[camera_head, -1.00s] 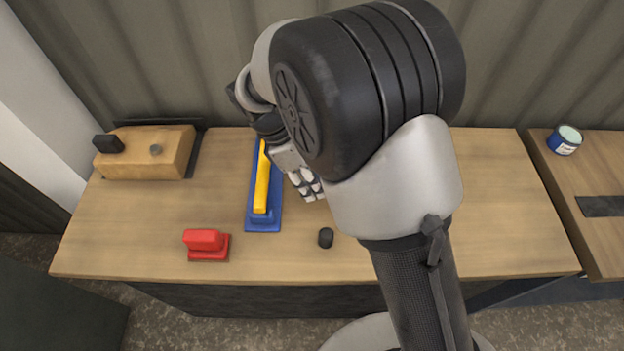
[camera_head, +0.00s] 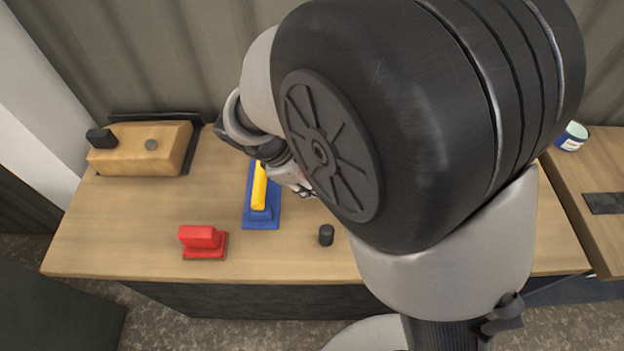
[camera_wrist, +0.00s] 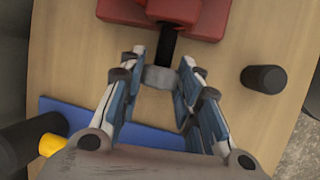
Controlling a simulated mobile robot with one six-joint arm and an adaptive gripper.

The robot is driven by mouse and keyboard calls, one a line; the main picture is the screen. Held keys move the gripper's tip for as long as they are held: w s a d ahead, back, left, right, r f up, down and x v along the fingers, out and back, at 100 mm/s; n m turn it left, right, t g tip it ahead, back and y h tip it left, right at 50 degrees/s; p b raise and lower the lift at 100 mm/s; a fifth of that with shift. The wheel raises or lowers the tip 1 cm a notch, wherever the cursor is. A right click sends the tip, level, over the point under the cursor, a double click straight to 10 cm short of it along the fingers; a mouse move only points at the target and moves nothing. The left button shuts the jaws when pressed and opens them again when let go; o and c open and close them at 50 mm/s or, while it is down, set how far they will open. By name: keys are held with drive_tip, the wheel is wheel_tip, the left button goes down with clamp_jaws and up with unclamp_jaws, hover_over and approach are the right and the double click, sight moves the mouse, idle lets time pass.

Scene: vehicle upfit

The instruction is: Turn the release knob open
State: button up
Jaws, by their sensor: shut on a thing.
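In the wrist view a grey knob (camera_wrist: 159,77) sits at the end of a short black shaft (camera_wrist: 169,45). In the head view my gripper (camera_head: 303,189) is low over the bench, just right of the blue plate. My arm hides the knob and nearly all of the red fixture there. The knob's turn angle is unclear.
A blue plate with a yellow handle (camera_head: 260,190) lies close left of my gripper. A black cylinder (camera_head: 326,235) stands nearer the bench's front edge. A red block (camera_head: 203,240) and a wooden block (camera_head: 140,155) are farther left. A paint can (camera_head: 572,137) stands on the right bench.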

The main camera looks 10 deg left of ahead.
drive_tip(key=shift+s+t, duration=0.2)
drive_tip(key=shift+t, duration=0.8)
drive_tip(key=o, duration=1.1)
drive_tip(key=shift+c, duration=0.2)
drive_tip(key=v, duration=1.2)
drive_tip(key=shift+d, duration=0.2)
